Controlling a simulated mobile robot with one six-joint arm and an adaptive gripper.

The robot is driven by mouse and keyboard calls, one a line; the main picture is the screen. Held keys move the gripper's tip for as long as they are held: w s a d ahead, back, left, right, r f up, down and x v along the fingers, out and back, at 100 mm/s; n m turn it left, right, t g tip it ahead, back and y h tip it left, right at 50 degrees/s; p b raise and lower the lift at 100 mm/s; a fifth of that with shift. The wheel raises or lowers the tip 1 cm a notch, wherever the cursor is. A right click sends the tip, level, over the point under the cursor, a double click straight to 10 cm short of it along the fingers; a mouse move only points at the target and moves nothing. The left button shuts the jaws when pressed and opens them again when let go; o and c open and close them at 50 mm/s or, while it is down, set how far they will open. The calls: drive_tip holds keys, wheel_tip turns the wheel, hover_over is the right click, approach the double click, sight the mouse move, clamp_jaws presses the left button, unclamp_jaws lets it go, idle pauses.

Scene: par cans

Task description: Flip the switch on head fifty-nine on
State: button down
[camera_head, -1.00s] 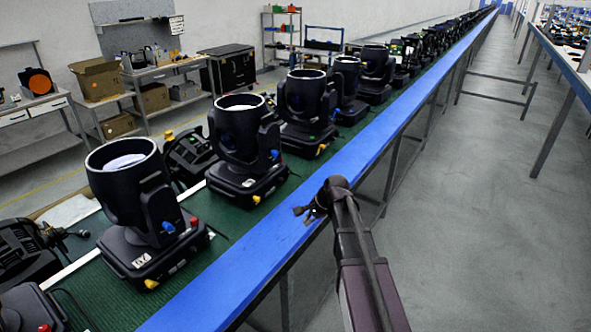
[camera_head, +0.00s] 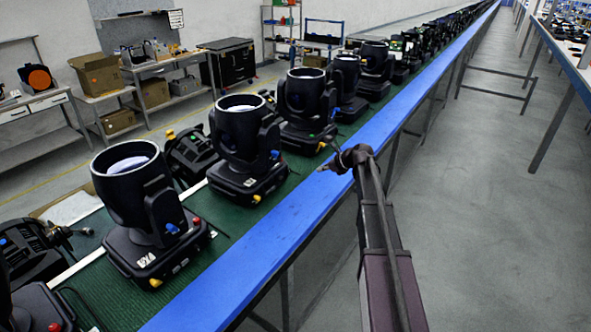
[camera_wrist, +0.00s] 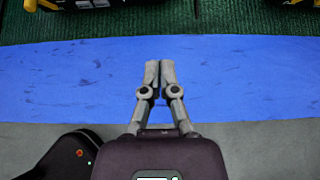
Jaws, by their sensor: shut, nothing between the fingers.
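Several black lamp heads stand in a row on a green belt. The nearer ones are a large head (camera_head: 130,190), a second head (camera_head: 240,140) and a third head (camera_head: 304,100). Their bases carry small white labels that I cannot read, so I cannot tell which is head fifty-nine. Coloured knobs show on the bases, but I cannot make out a switch's position. My gripper (camera_head: 326,163) is over the blue rail, to the right of the third head's base and apart from it. In the wrist view my gripper (camera_wrist: 160,68) is shut and empty above the blue rail.
The blue rail (camera_head: 235,270) borders the green belt (camera_head: 218,228). In the wrist view, dark bases with yellow parts (camera_wrist: 90,3) show at the top edge. Workbenches and boxes stand at the back left.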

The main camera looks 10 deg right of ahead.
sight(290, 172)
drive_tip(key=shift+w+d, duration=0.1)
drive_tip(key=shift+d, duration=0.05)
drive_tip(key=shift+w+f, duration=0.1)
idle(0.3)
drive_tip(key=b+x, duration=0.6)
drive_tip(key=x, duration=0.4)
drive_tip(key=shift+f+b, duration=0.1)
drive_tip(key=shift+b, duration=0.2)
drive_tip(key=shift+w+a+r+p, duration=0.5)
drive_tip(key=shift+w+a, duration=0.3)
drive_tip(key=shift+a, duration=0.1)
drive_tip(key=shift+w+a, duration=0.55)
drive_tip(key=shift+d+r, duration=0.1)
